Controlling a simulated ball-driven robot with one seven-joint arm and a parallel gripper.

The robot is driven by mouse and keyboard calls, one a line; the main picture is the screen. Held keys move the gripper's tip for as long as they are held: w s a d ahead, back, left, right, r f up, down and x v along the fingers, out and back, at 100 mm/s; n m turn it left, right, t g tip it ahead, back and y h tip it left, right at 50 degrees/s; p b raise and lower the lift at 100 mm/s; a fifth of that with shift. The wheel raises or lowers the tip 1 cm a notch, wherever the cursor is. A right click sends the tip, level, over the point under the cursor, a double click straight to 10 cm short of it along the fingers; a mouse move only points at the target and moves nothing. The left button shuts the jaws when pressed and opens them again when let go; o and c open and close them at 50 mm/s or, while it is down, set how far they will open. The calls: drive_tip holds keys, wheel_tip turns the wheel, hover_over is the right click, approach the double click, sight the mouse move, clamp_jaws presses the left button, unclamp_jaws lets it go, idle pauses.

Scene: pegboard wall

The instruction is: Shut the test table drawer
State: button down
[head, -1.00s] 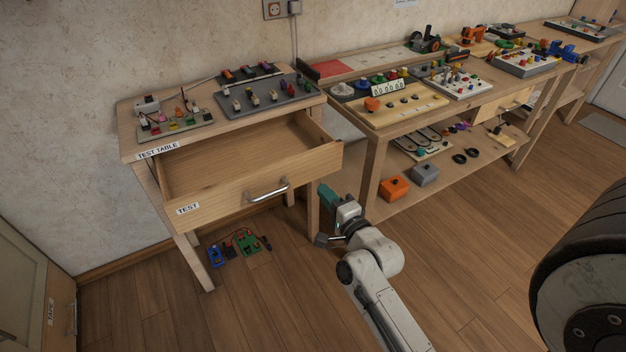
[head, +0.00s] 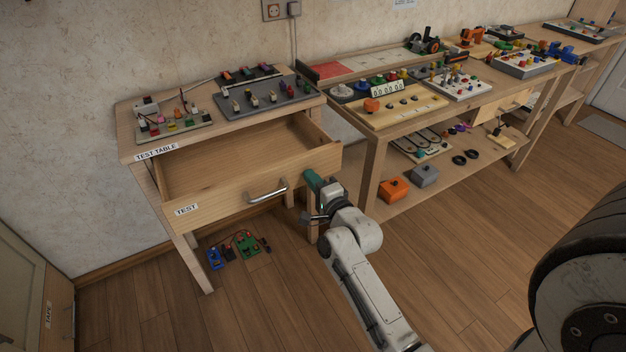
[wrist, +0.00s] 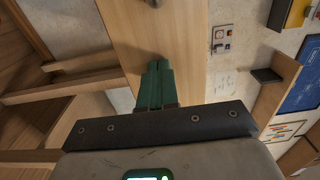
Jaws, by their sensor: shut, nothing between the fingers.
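The test table (head: 128,128) stands at the left against the wall. Its wooden drawer (head: 225,200) is pulled well out, with a metal bar handle (head: 267,194) and a TEST label on the front. My gripper (head: 311,178) is beside the right end of the drawer front, right of the handle. In the wrist view its green fingers (wrist: 155,86) are shut with nothing between them and point at the wooden drawer front (wrist: 165,40). The handle (wrist: 154,3) shows at the top edge there. I cannot tell whether the fingertips touch the wood.
A long workbench (head: 375,170) with a lower shelf stands right of the table, its near leg close to my gripper. Small circuit boards (head: 242,246) lie on the floor under the drawer. The floor in front of the drawer is clear.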

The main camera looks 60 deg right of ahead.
sight(279, 148)
drive_tip(key=b+x, duration=0.5)
drive_tip(key=x, duration=1.5)
drive_tip(key=shift+f, duration=0.1)
drive_tip(key=shift+w+d, duration=0.15)
drive_tip(key=shift+w, duration=0.05)
drive_tip(key=shift+w+r, duration=0.15)
drive_tip(key=shift+r, duration=0.15)
